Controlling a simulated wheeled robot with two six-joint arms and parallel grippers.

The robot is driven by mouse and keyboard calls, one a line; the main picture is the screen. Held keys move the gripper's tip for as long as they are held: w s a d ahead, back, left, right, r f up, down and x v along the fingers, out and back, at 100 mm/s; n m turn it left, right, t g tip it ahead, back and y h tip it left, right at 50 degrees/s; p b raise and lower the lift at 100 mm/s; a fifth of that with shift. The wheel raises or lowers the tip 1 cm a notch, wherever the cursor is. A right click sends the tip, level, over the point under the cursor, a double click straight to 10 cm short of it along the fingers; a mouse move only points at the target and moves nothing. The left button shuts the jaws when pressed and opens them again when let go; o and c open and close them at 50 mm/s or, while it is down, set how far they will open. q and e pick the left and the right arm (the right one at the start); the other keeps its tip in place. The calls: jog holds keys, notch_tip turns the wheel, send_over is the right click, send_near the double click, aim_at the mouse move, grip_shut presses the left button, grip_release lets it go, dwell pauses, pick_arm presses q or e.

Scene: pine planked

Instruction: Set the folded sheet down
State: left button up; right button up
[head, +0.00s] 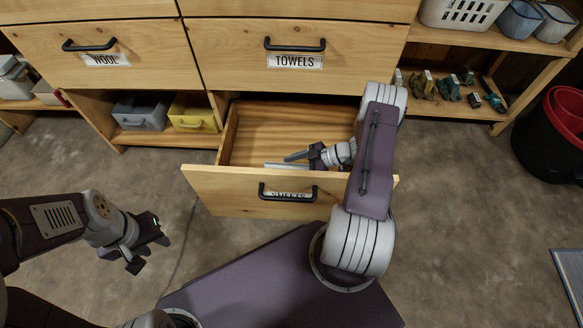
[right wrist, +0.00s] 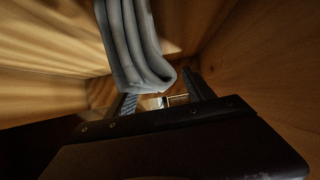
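The grey folded sheet (right wrist: 138,45) shows in the right wrist view as several stacked layers with a rounded fold, inside the wooden drawer. In the head view a small pale edge (head: 283,165), likely the sheet, shows just behind the drawer front. My right gripper (head: 293,160) is inside the open SHEETS drawer (head: 230,187). Its fingers (right wrist: 162,92) stand apart on either side of the sheet's lower fold, with a gap at the right finger. My left gripper (head: 150,252) is open and empty above the floor, left of the drawer.
The closed WOOL drawer (head: 140,65) and TOWELS drawer (head: 350,70) are above. A grey bin (head: 139,113) and a yellow bin (head: 193,115) stand on the low shelf at left. A red and black bucket (head: 550,135) stands at right. The floor around is mostly clear.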

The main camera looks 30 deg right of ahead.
jog(key=shift+r+p, duration=0.3)
jog(key=p+v, duration=0.5)
jog(key=v, duration=0.6)
jog(key=shift+p, duration=0.4)
jog(key=shift+s+d, duration=0.2)
jog(key=shift+d, duration=0.15)
